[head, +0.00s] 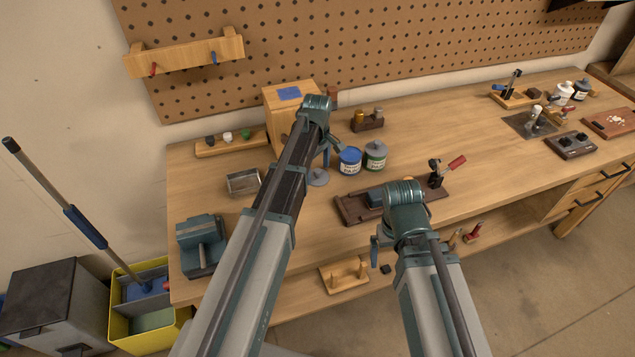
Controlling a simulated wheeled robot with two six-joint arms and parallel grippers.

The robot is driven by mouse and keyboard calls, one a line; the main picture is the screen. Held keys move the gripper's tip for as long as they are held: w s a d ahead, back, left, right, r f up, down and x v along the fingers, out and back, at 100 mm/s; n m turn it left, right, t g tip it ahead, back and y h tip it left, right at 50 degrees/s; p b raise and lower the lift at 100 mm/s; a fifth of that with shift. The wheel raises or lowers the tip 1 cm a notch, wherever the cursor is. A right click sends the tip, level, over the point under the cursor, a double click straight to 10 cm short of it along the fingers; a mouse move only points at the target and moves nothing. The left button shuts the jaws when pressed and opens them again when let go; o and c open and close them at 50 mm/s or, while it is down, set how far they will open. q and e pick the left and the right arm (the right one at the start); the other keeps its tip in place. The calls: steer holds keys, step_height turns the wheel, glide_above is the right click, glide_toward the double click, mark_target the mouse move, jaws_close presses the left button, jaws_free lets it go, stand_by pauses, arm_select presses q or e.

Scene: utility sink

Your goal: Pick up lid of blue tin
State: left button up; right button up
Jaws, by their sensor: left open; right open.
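The blue tin (350,162) stands upright on the workbench, with a blue top and a pale label band. Whether that top is a lid or open contents is too small to tell. A flat grey disc (318,178), perhaps a lid, lies to its left. My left gripper (333,153) is open and empty, just left of the tin and above the disc; whether it touches either cannot be told. My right gripper (376,252) is open near the bench's front edge, partly hidden by its own wrist.
A green tin (376,156) with a grey top stands close to the right of the blue tin. A wooden box (285,97) stands behind my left arm. A brown board with a red-handled clamp (446,168) lies to the right.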

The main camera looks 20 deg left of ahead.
mark_target(317, 170)
arm_select(q)
steer(key=shift+f, duration=0.5)
steer(key=shift+r, duration=0.1)
arm_select(e)
steer(key=shift+f, duration=0.4)
arm_select(q)
steer(key=shift+c, duration=0.2)
steer(key=c, duration=1)
steer(key=shift+o, duration=0.2)
steer(key=shift+r+p, duration=0.65)
steer(key=shift+r, duration=0.05)
step_height(317, 170, up, 3)
steer(key=p, duration=0.3)
steer(key=s+d, duration=0.1)
steer(key=s, duration=0.4)
steer(key=s+d, duration=0.2)
steer(key=s, duration=0.3)
steer(key=s+d, duration=0.2)
steer(key=s, duration=0.3)
steer(key=shift+d+r+p, duration=0.2)
steer(key=shift+r+p, duration=0.1)
arm_select(e)
step_height(317, 170, up, 5)
